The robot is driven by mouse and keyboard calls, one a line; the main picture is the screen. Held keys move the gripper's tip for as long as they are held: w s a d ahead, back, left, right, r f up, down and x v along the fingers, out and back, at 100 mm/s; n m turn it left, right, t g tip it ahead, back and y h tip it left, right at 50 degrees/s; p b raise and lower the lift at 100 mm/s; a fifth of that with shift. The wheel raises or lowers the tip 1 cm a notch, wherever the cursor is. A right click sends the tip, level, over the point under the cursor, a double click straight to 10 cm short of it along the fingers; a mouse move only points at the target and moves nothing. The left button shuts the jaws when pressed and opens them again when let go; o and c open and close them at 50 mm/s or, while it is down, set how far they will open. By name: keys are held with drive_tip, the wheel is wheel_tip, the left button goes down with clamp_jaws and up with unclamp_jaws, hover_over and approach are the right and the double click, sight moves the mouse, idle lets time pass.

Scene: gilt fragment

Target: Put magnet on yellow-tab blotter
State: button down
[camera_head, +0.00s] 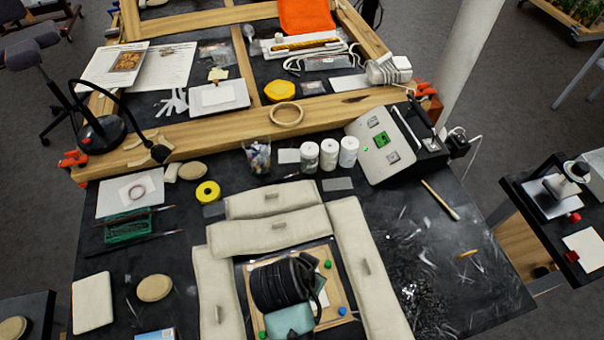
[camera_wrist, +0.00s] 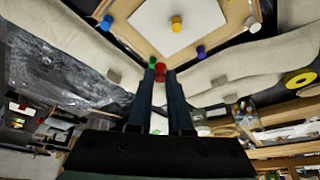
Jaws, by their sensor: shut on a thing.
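My gripper (camera_wrist: 161,74) shows in the wrist view, its two dark fingers close together on a small red magnet (camera_wrist: 160,73) at their tips. A white blotter (camera_wrist: 150,20) lies on a wooden board (camera_wrist: 128,38), with a yellow tab (camera_wrist: 176,22) standing on it. The held magnet appears over the board's near corner, apart from the tab; its height is unclear. In the head view my dark wrist covers much of the board (camera_head: 341,290) and hides the magnet and fingertips.
Long pale sandbags (camera_head: 268,232) surround the board. A yellow tape roll (camera_head: 207,191) and white jars (camera_head: 330,154) stand beyond. Dark debris lies at right.

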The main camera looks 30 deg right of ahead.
wheel_tip(320, 180, down, 8)
drive_tip(key=shift+r, duration=0.1)
idle(0.4)
drive_tip(key=c, duration=0.8)
unclamp_jaws()
drive_tip(key=shift+c, duration=0.2)
drive_tip(key=shift+r+p, duration=0.15)
drive_tip(key=shift+p, duration=0.15)
drive_tip(key=v, duration=1.2)
